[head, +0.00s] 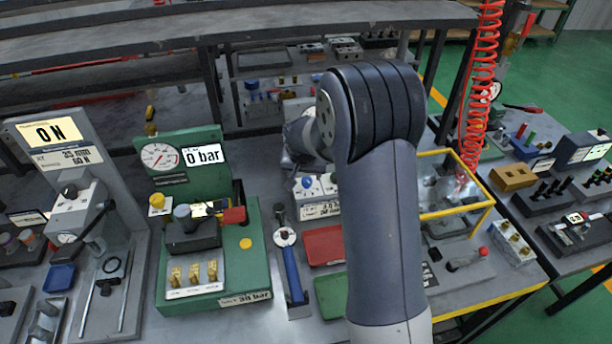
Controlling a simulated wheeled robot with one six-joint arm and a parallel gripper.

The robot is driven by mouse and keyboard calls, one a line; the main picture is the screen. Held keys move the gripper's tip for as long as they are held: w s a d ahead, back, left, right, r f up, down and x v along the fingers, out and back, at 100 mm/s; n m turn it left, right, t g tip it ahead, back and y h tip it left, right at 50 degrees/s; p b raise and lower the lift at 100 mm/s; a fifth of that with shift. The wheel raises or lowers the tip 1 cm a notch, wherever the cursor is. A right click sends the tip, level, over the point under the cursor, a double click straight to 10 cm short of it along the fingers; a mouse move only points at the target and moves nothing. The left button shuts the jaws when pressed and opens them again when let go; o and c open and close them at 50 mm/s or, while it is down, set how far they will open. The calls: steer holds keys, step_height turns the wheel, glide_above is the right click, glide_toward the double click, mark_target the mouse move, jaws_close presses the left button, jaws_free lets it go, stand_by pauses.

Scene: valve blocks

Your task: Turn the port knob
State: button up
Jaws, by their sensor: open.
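A pale valve block (318,194) stands behind my arm in the head view. It has a blue knob (308,182) on top and a label on its front; my arm covers its right part. I cannot read which knob is marked port. A green test stand (250,270) at left carries several brass knobs (194,273) in a row above small labels. My gripper (294,161) is only partly seen, small and dark below my pale wrist, above and behind the pale block. It is open and apart from the blue knob; its fingertips are unclear.
A yellow-framed guard (470,212) stands right. A dark shelf (130,60) spans the back.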

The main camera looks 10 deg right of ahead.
mark_target(307, 181)
steer(key=shift+p+x, duration=0.3)
steer(key=shift+x, duration=1.6)
steer(key=c, duration=1)
steer(key=shift+s, duration=0.1)
